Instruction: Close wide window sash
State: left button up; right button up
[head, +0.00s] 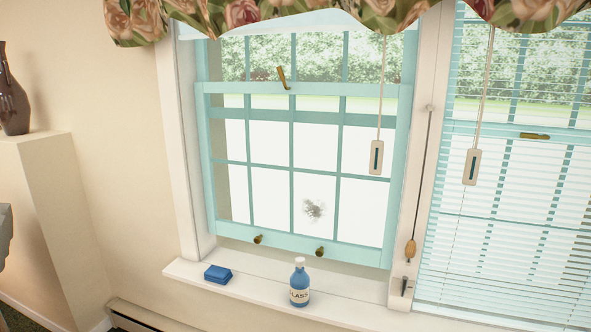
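The wide window's light-blue lower sash (308,246) stands in a white frame at the middle of the head view. Its top rail (350,89) sits above a second blue rail (345,117) seen through the glass, so the sash looks partly raised. A pale strip shows between its bottom rail and the white sill (250,298); how deep this gap is I cannot tell. Two brass knobs, one left (258,239) and one right (320,251), are on the bottom rail. A brass latch (282,78) is at the top rail. Neither of my grippers is in view.
A blue sponge-like block (217,274) and a blue glass-cleaner bottle (299,285) stand on the sill below the sash. A pull cord with tag (376,158) hangs before the glass. Lowered blinds (520,220) cover the right window. A brown vase (14,95) stands far left.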

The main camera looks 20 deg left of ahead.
aim_at(382, 257)
jog(key=i+j+z, duration=0.1)
jog(key=i+j, duration=0.3)
jog(key=i+j+z, duration=0.15)
jog(key=i+j, duration=0.2)
jog(key=j, duration=0.15)
jog(key=i+j+z, duration=0.1)
jog(key=i+j, duration=0.25)
jog(key=j, duration=0.15)
